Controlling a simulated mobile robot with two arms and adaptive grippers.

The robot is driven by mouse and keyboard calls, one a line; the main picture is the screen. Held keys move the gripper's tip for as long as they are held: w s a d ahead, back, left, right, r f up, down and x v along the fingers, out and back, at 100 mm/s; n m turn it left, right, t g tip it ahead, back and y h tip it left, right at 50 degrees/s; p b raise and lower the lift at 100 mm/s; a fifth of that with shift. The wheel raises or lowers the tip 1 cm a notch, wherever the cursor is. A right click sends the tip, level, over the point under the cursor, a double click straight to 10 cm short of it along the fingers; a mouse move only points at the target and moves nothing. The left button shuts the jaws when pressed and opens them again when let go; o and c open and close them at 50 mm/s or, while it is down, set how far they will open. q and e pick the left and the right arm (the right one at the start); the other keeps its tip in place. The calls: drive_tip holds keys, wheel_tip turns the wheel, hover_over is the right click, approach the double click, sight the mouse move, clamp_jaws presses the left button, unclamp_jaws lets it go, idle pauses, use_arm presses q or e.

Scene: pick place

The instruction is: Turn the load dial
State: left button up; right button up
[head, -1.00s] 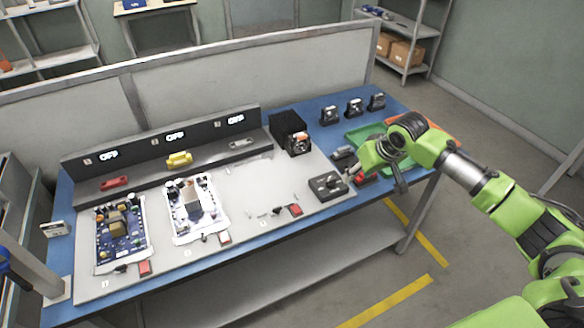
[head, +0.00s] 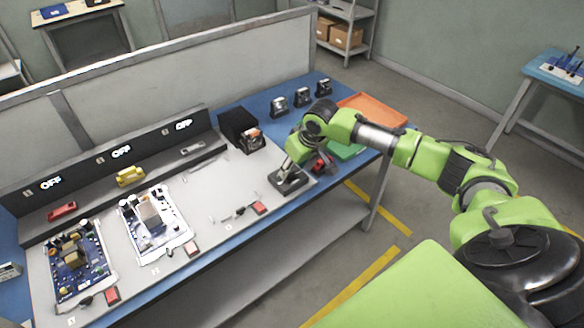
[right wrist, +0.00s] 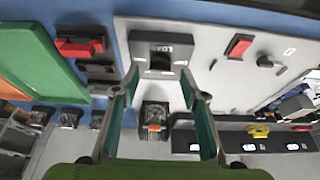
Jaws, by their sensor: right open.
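The load dial unit (head: 288,180), a dark grey box on the light panel near the right front of the bench, is partly covered by my right gripper (head: 287,166) in the head view. The right wrist view shows this unit (right wrist: 160,68) with a "LOAD" label and a dark knob (right wrist: 161,60) ahead of the fingers. My right gripper (right wrist: 159,80) is open and empty. Its two fingers point at the unit, one toward each side; whether they touch it I cannot tell. My left gripper is not in view.
Two circuit boards (head: 78,262) (head: 155,222) lie on the panel left of the dial. A black box (head: 238,128) stands behind it. An orange tray (head: 372,108) and a green tray (head: 346,151) lie to the right. Display boxes (head: 121,153) read OFF.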

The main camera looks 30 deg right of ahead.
drive_tip(key=shift+x, duration=0.9)
drive_tip(key=c, duration=1.1)
